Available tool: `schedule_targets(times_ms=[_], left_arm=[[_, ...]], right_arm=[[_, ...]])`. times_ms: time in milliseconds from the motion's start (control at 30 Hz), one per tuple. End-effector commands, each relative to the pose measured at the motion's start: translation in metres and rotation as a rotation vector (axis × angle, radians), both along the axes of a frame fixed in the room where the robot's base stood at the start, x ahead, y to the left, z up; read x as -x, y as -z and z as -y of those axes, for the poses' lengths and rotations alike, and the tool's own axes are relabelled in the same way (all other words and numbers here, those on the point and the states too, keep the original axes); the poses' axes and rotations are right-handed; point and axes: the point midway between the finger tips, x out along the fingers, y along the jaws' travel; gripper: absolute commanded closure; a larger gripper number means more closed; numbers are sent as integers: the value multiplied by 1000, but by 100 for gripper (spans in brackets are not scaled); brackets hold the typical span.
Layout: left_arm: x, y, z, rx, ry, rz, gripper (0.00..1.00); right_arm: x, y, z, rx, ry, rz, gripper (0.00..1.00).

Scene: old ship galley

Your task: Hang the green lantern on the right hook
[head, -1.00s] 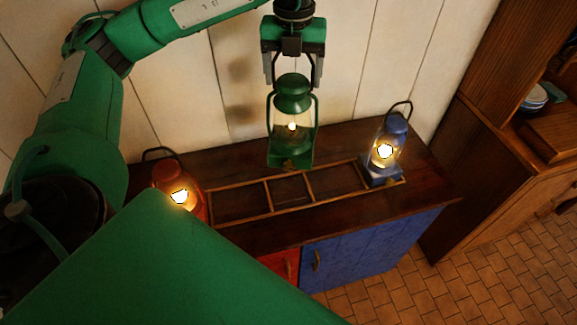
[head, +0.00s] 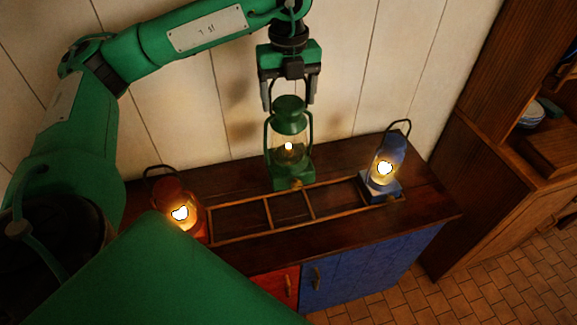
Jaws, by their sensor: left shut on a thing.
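The green lantern (head: 289,168) is lit and upright in the middle of the head view. My left gripper (head: 289,106) points down from above and is shut on the top of the green lantern. The lantern hangs below the jaws, in front of the white plank wall. Its base appears near the back edge of the wooden rack on the counter; I cannot tell whether it touches. No hook shows in this view. My right gripper is not in view.
A lit red lantern (head: 178,208) stands at the left end of the wooden rack (head: 262,214). A lit blue lantern (head: 386,170) stands at its right end. The rack's middle compartments are empty. A wooden cupboard (head: 480,170) stands at the right, past the counter (head: 425,205).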

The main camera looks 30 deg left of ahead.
Motion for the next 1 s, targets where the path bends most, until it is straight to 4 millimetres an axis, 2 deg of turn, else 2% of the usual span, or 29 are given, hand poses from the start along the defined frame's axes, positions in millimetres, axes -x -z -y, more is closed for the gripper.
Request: schedule_targets(times_ms=[300, 500, 633, 867, 1000], left_arm=[[1, 72, 0, -1, 1, -4, 96], [1, 113, 0, -1, 1, -2, 96], [0, 128, 0, 0, 1, 0, 96], [0, 142, 0, 0, 1, 0, 96], [0, 161, 0, 0, 1, -1, 96]], right_arm=[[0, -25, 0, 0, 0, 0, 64], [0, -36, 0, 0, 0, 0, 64], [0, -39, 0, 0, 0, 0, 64], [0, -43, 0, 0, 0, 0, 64], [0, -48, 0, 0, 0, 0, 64]])
